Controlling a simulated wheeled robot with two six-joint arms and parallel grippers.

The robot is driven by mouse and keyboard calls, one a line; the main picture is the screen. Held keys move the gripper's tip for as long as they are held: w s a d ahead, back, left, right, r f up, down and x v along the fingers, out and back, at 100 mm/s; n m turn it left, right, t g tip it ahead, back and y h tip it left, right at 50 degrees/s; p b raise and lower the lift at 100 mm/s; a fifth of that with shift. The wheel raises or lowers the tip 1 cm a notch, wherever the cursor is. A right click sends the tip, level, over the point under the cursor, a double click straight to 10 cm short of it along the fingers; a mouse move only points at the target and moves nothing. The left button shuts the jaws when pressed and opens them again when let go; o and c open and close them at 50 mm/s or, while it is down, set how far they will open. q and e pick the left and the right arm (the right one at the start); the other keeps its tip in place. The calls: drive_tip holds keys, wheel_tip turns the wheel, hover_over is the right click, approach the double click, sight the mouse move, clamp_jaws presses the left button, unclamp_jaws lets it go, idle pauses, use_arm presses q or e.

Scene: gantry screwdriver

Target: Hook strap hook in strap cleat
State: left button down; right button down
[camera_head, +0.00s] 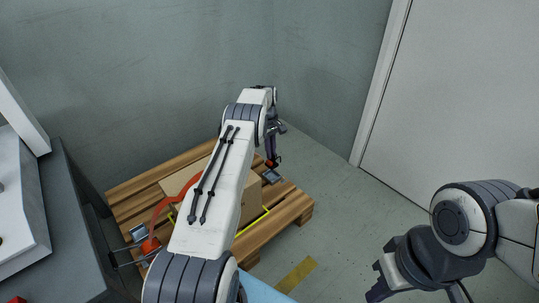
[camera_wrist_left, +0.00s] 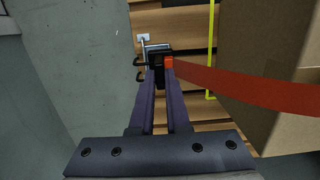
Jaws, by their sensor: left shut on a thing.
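My left gripper (camera_head: 273,160) is over the far right edge of the pallet. In the left wrist view its fingers (camera_wrist_left: 160,66) are shut on a dark strap hook (camera_wrist_left: 157,58) at the end of the orange-red strap (camera_wrist_left: 240,86). A grey metal cleat (camera_wrist_left: 143,46) is just beyond and left of the fingertips at the pallet edge; the fingers partly hide it, and I cannot tell if the hook touches it. The strap (camera_head: 196,182) runs across the cardboard box (camera_head: 252,203). My right gripper (camera_head: 376,281) is empty at the lower right, its fingers apart.
The wooden pallet (camera_head: 123,200) carries the box, with a yellow strip (camera_head: 252,222) by it. A grey bench (camera_head: 62,215) stands at the left. A wall (camera_wrist_left: 60,80) is close to the left gripper. Open floor (camera_head: 335,225) is to the right.

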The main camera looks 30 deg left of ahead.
sight(272, 162)
use_arm(q)
drive_tip(key=f+b, duration=0.2)
drive_tip(key=w+f+b, duration=0.1)
drive_tip(key=f+b, duration=0.1)
drive_tip(key=b, duration=0.1)
drive_tip(key=shift+f, duration=0.15)
drive_tip(key=shift+f+b, duration=0.65)
drive_tip(key=shift+f, duration=0.4)
drive_tip(key=shift+f+p, duration=0.25)
drive_tip(key=shift+p, duration=0.2)
drive_tip(key=shift+f+y+p, duration=0.4)
drive_tip(key=shift+f+p, duration=0.1)
drive_tip(key=shift+p, duration=0.05)
drive_tip(key=shift+f, duration=0.25)
drive_tip(key=shift+f, duration=0.2)
